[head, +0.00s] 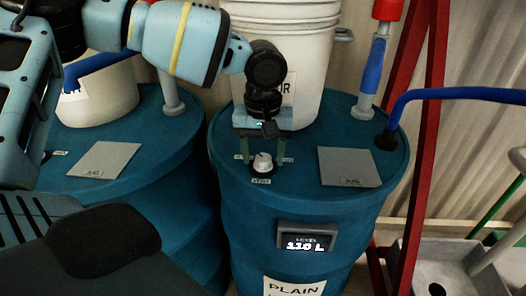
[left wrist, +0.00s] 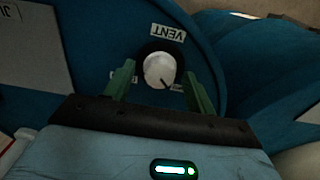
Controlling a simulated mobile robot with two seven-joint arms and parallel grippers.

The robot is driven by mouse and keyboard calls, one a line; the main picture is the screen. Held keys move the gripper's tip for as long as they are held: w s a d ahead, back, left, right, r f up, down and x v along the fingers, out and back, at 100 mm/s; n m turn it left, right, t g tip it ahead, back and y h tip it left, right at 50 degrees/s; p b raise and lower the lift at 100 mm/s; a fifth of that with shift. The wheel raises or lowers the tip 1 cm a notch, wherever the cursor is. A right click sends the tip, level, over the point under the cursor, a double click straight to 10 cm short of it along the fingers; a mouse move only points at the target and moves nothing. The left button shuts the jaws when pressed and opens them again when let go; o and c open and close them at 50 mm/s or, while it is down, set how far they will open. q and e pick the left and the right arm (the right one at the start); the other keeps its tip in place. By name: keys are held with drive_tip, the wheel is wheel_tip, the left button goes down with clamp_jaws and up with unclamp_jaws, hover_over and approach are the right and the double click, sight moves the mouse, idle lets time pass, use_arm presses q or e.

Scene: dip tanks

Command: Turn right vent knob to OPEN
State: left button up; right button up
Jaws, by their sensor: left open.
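The right vent knob (head: 262,163) is a white round knob on a black base, on top of the right blue drum (head: 335,205). It also shows in the left wrist view (left wrist: 159,69), beside a VENT label (left wrist: 167,33) and smaller labels that the fingers partly cover. A dark pointer line on the knob points toward the lower right in the wrist view. My left gripper (head: 261,160) is open, with its green fingers on either side of the knob. I cannot tell if they touch it. My right gripper is not in view.
A white bucket (head: 310,45) stands on the drum behind my gripper. A grey plate (head: 348,167), a blue hose (head: 455,94) and a blue-handled tool (head: 373,66) are at its right. Another blue drum (head: 170,165) stands left.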

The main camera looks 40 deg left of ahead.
use_arm(q)
drive_tip(key=c, duration=0.9)
drive_tip(key=shift+c, duration=0.3)
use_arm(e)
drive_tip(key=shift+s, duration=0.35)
